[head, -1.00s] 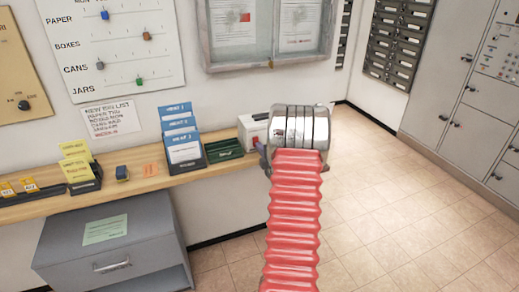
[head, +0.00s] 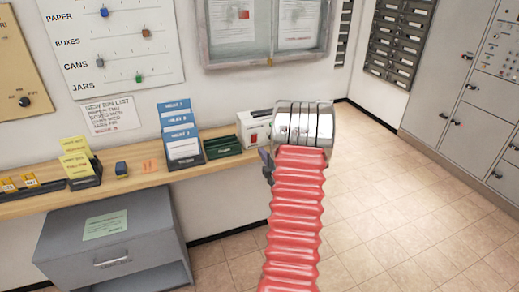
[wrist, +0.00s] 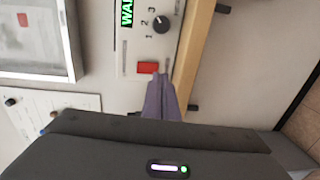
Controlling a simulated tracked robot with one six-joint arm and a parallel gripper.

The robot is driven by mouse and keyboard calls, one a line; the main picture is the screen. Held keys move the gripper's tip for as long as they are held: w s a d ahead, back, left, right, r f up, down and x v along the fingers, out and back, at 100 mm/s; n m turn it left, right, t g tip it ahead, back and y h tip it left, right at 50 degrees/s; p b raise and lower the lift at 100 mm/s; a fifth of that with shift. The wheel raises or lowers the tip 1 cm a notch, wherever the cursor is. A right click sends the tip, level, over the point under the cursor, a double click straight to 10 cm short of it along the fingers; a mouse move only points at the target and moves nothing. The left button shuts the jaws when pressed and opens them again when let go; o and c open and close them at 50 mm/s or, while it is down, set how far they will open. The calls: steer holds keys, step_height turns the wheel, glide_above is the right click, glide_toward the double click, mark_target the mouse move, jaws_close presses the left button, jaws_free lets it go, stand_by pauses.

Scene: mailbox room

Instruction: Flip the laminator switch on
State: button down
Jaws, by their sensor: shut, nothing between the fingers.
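The laminator (head: 253,128) is a pale box at the right end of the wooden shelf, partly hidden by my arm in the head view. In the wrist view its white front panel (wrist: 128,75) carries a red switch (wrist: 147,67), a black dial (wrist: 161,24) marked 1, 2, 3 and a lit green display (wrist: 127,12). My gripper (wrist: 163,77) is shut and empty, its purple-grey fingertips just below and right of the red switch. I cannot tell whether they touch it. In the head view the fingers are mostly hidden behind my arm.
A grey cabinet (head: 112,240) stands below. A framed notice board (head: 265,32) hangs above. The tiled floor at right is clear.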

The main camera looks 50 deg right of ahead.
steer(key=f+v, duration=0.2)
steer(key=v, duration=0.6)
steer(key=shift+s, duration=0.2)
steer(key=shift+a, duration=0.1)
